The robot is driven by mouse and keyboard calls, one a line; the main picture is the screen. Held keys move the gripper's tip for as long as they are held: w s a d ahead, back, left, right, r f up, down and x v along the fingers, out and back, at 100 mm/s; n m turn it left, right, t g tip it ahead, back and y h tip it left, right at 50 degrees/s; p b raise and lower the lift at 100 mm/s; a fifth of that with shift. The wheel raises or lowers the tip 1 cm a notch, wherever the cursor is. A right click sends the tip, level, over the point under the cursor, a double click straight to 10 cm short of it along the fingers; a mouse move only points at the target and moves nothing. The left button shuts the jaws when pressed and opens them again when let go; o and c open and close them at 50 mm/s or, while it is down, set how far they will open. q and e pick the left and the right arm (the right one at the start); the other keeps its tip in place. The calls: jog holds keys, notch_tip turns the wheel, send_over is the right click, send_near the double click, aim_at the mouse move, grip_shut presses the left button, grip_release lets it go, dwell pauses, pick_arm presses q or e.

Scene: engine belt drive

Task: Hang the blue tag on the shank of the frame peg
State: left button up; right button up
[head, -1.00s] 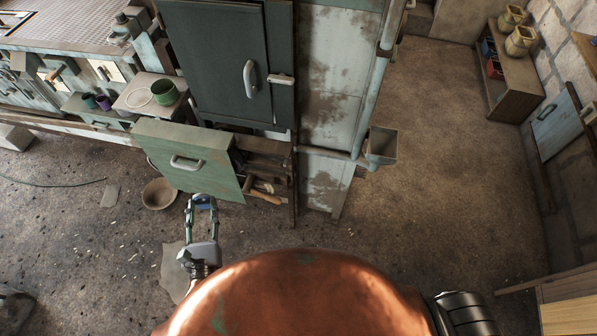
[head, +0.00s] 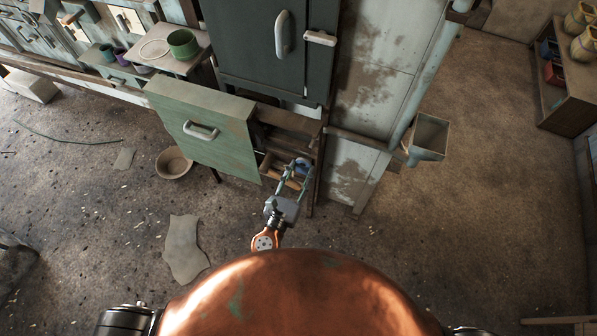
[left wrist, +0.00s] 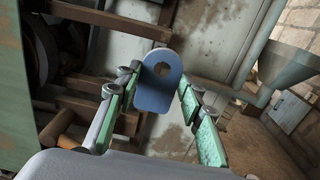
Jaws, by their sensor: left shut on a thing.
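My left gripper (head: 297,171) is shut on the blue tag (head: 303,164), in front of the open lower bay of the machine. In the left wrist view the blue tag (left wrist: 158,96) stands up between the fingers (left wrist: 160,88), its rounded end and round hole facing up. Brown bars (left wrist: 100,18) of the frame lie behind it. A short round brown peg (left wrist: 57,127) shows at lower left in that view, apart from the tag. I cannot tell for sure whether it is the frame peg. My right gripper is not in view.
A green panel (head: 205,125) with a handle stands just left of the bay. A dark green door (head: 260,50) is above. A grey funnel box (head: 428,135) hangs at right. A bowl (head: 173,163) and a flat sheet (head: 184,250) lie on the floor. Open floor lies to the right.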

aim_at(311, 147)
pick_arm(q)
jog(key=shift+x, duration=1.1)
jog(key=shift+f+b+x, duration=0.2)
jog(key=shift+b+x, duration=0.1)
jog(key=shift+x, duration=1.6)
jog(key=shift+f+b+x, duration=0.2)
jog(key=shift+b+x, duration=0.05)
jog(key=shift+x, duration=1.65)
jog(key=shift+w, duration=0.25)
jog(key=o, duration=1)
